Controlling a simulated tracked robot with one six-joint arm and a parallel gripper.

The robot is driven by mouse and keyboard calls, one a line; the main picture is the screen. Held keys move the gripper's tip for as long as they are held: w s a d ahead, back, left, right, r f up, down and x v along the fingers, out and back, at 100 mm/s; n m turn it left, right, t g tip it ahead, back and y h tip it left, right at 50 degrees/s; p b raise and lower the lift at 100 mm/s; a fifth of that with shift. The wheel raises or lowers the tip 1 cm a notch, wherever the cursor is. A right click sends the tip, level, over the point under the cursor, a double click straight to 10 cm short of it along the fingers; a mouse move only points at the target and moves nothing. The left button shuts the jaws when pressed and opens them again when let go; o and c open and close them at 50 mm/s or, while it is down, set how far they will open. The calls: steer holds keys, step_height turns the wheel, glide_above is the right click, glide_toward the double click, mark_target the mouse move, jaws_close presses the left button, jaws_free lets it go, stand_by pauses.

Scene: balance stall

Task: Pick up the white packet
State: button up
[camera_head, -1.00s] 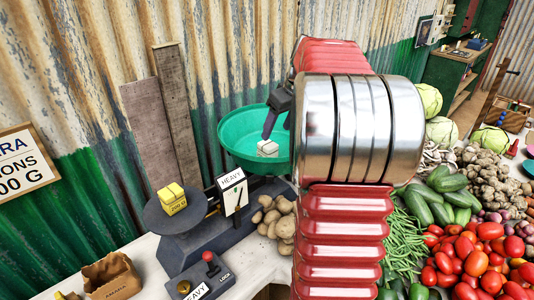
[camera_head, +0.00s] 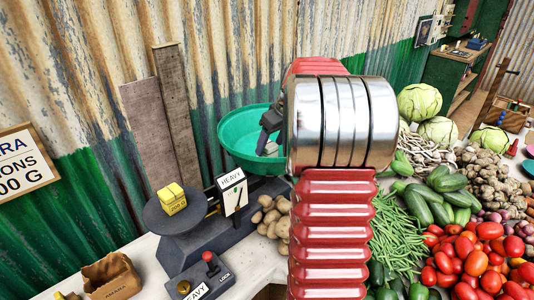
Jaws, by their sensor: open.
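The white packet (camera_head: 271,149) lies in the green pan (camera_head: 232,133) of the balance, mostly hidden behind my gripper and arm. My gripper (camera_head: 264,142) is over the right part of the pan, with a dark finger down close beside the packet. The jaws are open. I cannot tell whether a finger touches the packet. My red and silver arm covers the right side of the pan.
The balance's dark plate (camera_head: 160,222) holds a yellow weight (camera_head: 172,198). A "HEAVY" sign (camera_head: 232,190) stands between plate and pan. Potatoes (camera_head: 272,216) lie below the pan. A corrugated wall (camera_head: 230,60) stands close behind. Vegetables crowd the right.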

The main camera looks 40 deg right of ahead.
mark_target(270, 145)
steer(key=shift+x, duration=2.35)
steer(key=shift+c, duration=0.5)
steer(key=c, duration=1.3)
steer(key=shift+r, duration=0.1)
step_height(270, 145, up, 10)
steer(key=shift+r, duration=1.95)
steer(key=shift+r, duration=0.15)
